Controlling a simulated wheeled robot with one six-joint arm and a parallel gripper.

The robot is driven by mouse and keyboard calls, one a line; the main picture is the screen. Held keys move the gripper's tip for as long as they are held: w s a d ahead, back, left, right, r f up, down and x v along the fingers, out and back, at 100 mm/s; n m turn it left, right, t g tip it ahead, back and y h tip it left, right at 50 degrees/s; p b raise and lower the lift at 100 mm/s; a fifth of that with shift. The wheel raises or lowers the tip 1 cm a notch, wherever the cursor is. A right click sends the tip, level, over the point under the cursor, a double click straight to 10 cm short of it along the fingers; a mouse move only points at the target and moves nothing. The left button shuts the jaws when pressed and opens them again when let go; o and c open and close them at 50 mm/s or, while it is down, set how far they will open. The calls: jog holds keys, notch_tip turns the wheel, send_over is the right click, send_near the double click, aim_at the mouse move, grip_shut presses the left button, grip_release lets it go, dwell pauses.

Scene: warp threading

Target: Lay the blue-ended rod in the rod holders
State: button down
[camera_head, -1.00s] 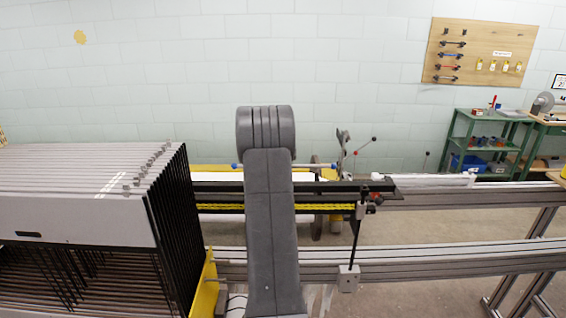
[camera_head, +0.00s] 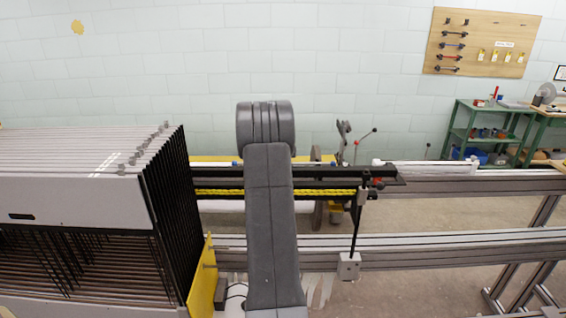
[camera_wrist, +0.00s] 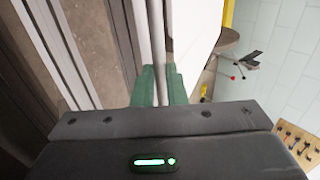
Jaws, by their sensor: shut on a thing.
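My gripper (camera_wrist: 158,90) has green fingers and is shut on a thin grey rod (camera_wrist: 157,45) that runs between them and away up the wrist view. In the head view the gripper is hidden behind my grey arm. The rod's blue end (camera_head: 235,163) shows just left of my arm, and the rod continues on the right of it. The rod appears level, just above a long black rail (camera_head: 330,172). I cannot clearly make out the rod holders or tell whether the rod touches them.
A stack of black frames with grey tops (camera_head: 85,190) stands close on the left. A yellow chain (camera_head: 320,192) runs below the black rail. A upright black post (camera_head: 357,225) and a white roll (camera_head: 430,168) are on the right. Lower grey rails (camera_head: 430,245) cross in front.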

jog(key=shift+f+b, duration=0.4)
jog(key=shift+f, duration=0.05)
dwell(0.3)
jog(key=c, duration=1.4)
grip_release()
jog(key=shift+r, duration=0.1)
jog(key=b+v, duration=0.2)
jog(key=v, duration=1.1)
jog(key=shift+s+r+b, duration=0.25)
jog(key=shift+b, duration=0.05)
